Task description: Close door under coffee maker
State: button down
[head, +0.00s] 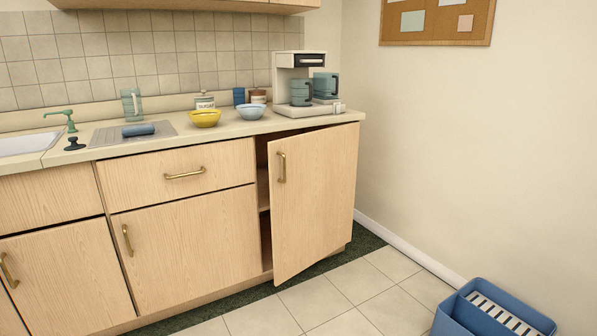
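The coffee maker (303,84) is white with a blue-grey carafe and stands at the right end of the counter. The light wood door (315,200) below it stands partly open, swung out toward me. Its brass handle (282,167) is near the upper left edge of the door. A dark gap with cabinet shelves (264,190) shows on the left of the door. The hinge side appears to be on the right. My gripper is not in view.
The counter (225,130) holds a yellow bowl (206,118), a light blue bowl (251,111) and jars. A blue crate (490,310) sits on the floor at lower right. The tiled floor (335,300) before the door is clear.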

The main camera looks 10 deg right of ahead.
aim_at(312, 174)
jog(key=i, duration=0.85)
jog(key=u, duration=0.05)
